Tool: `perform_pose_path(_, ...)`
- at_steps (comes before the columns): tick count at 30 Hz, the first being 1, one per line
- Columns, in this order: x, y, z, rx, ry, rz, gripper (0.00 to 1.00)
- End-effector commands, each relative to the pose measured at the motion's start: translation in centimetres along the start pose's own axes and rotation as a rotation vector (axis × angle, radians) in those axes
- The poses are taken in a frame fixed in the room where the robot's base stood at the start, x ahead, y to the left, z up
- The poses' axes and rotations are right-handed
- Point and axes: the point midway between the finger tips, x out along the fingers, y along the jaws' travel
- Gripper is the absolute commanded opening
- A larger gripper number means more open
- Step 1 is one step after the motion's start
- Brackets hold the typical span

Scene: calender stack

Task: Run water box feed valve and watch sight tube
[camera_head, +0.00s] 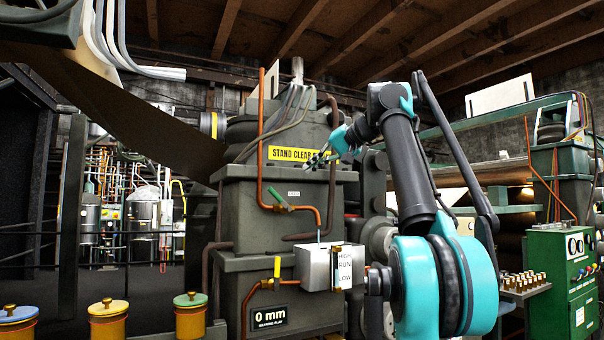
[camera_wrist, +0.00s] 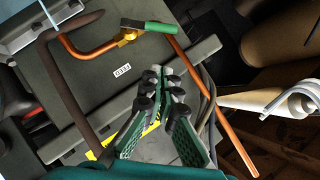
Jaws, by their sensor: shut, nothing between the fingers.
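A grey metal water box (camera_head: 315,266) is fixed to the front of the dark grey housing. Its sight tube (camera_head: 338,267) is at its right, beside a white plate marked HIGH, RUN, LOW; I cannot read the water level. An orange pipe carries a green-handled valve (camera_head: 279,199) above the box, and this handle also shows in the wrist view (camera_wrist: 158,28). A yellow-handled valve (camera_head: 277,267) is on the lower pipe, left of the box. My gripper (camera_head: 316,158) is shut and empty, above and right of the green handle and apart from it; its fingers show in the wrist view (camera_wrist: 166,82).
A yellow STAND CLEAR sign (camera_head: 290,154) is behind my gripper. A "0 mm" bearing play sign (camera_head: 270,316) is below the box. Yellow pots (camera_head: 109,320) stand at the front left. A green control cabinet (camera_head: 575,285) stands at the right.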

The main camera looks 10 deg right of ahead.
Motion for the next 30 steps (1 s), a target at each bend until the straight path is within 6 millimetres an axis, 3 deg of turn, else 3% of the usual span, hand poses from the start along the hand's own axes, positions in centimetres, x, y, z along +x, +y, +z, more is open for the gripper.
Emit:
perform_pose_path(3, -1.1, 0.0, -0.1, 0.000, 0.002, 0.001, 0.02)
perform_pose_path(7, -1.2, 0.3, -0.1, 0.049, -0.004, -0.016, 0.19)
perform_pose_path(11, -0.4, 1.6, -0.3, 0.258, -0.029, -0.081, 0.35)
perform_pose_path(21, 0.8, 7.0, 1.1, 1.095, -0.265, -0.335, 0.35)
perform_pose_path(25, 0.5, 8.4, 2.1, 1.300, -0.369, -0.386, 0.35)
perform_pose_path(30, 0.2, 9.2, 2.9, 1.422, -0.442, -0.410, 0.35)
